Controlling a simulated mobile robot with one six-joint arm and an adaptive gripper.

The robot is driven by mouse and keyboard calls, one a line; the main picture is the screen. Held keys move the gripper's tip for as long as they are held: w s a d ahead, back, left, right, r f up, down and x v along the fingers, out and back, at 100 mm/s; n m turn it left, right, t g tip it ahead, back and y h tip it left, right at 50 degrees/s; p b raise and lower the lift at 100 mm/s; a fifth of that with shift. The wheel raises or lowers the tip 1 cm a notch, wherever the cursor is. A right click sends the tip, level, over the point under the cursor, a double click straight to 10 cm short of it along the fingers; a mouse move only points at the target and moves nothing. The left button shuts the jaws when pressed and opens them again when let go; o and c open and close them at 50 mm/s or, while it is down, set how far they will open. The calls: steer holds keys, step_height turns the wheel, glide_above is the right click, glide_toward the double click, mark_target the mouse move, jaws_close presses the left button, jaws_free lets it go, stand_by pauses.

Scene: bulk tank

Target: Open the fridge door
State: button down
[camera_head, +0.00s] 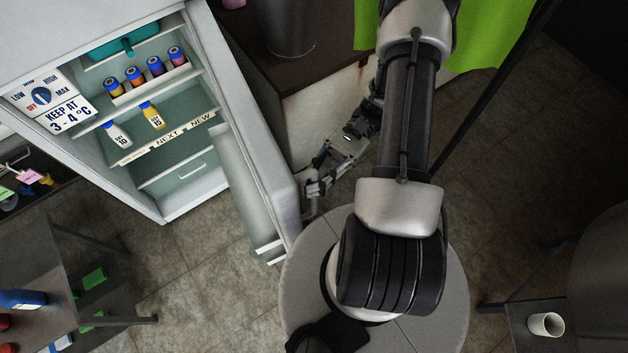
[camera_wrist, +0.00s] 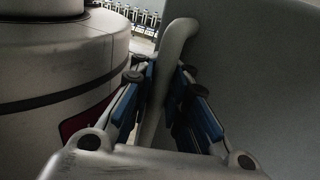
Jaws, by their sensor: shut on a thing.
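The fridge (camera_head: 185,207) stands at the left in the head view, and its inside shelves show. Its white door (camera_head: 243,165) stands wide open, swung out to the right. My gripper (camera_head: 312,190) is at the outer face of the door near its free edge. In the wrist view my gripper (camera_wrist: 160,105) has its blue-padded fingers on both sides of the pale door handle (camera_wrist: 174,60) and is shut on it. The door's outer face (camera_wrist: 255,70) fills the right of the wrist view. The handle is mostly hidden in the head view.
Bottles (camera_head: 152,115) and several jars (camera_head: 155,66) stand on the fridge shelves. A brown-topped counter (camera_head: 320,100) with a metal pot (camera_head: 287,28) is behind the door. A table (camera_head: 40,270) stands at lower left. A cup (camera_head: 546,324) is at lower right.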

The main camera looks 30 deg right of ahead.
steer(key=shift+w, duration=0.15)
steer(key=c, duration=1.6)
jaws_free()
steer(key=shift+o, duration=0.2)
step_height(320, 180, up, 10)
steer(key=shift+r, duration=0.1)
